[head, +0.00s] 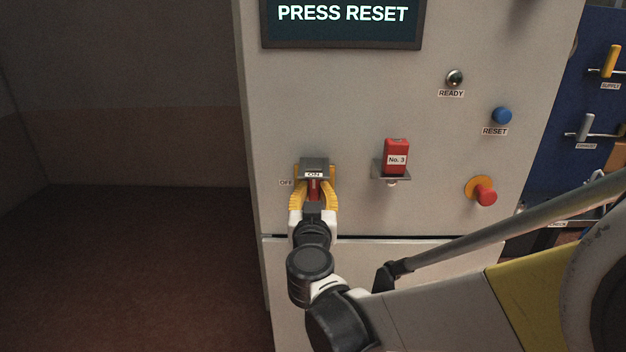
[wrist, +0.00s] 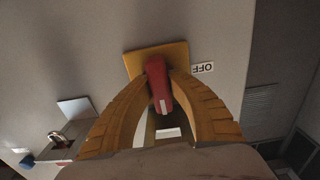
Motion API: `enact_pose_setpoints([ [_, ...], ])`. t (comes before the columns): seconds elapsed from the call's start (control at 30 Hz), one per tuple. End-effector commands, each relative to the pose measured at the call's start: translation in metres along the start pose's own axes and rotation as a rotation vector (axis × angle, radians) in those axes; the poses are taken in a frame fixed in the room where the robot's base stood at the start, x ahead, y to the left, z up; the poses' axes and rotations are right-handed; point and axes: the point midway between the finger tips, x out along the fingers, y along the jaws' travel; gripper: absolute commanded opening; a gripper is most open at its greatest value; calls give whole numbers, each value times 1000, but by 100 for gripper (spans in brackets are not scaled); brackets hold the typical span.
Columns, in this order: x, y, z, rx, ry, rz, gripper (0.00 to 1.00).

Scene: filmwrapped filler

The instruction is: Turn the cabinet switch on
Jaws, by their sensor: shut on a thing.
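The cabinet switch has a red handle (wrist: 158,84) on a yellow square plate (wrist: 134,62) in the wrist view. My gripper (head: 314,186) has its yellow fingers closed around the red handle, one on each side. In the head view the red handle (head: 314,189) shows only in part between the fingers. A dark block with an ON label (head: 314,174) sits just above the fingertips. An OFF label (head: 286,183) is to the left of the switch; it also shows in the wrist view (wrist: 203,68).
The cabinet screen (head: 342,14) reads PRESS RESET. Farther right are a READY lamp (head: 454,77), a blue RESET button (head: 502,115) and a red button (head: 486,192). The floor at left is clear.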

Motion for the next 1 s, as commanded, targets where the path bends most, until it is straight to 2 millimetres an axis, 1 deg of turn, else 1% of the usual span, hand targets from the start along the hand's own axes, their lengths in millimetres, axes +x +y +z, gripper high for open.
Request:
enact_pose_setpoints([
  [0.53, 0, 0, 0, 22, 0, 0, 0],
  [0.57, 0, 0, 0, 22, 0, 0, 29],
  [0.6, 0, 0, 0, 22, 0, 0, 42],
  [0.63, 0, 0, 0, 22, 0, 0, 43],
  [0.9, 0, 0, 0, 22, 0, 0, 43],
  [1.0, -7, 0, 0, 22, 0, -1, 43],
])
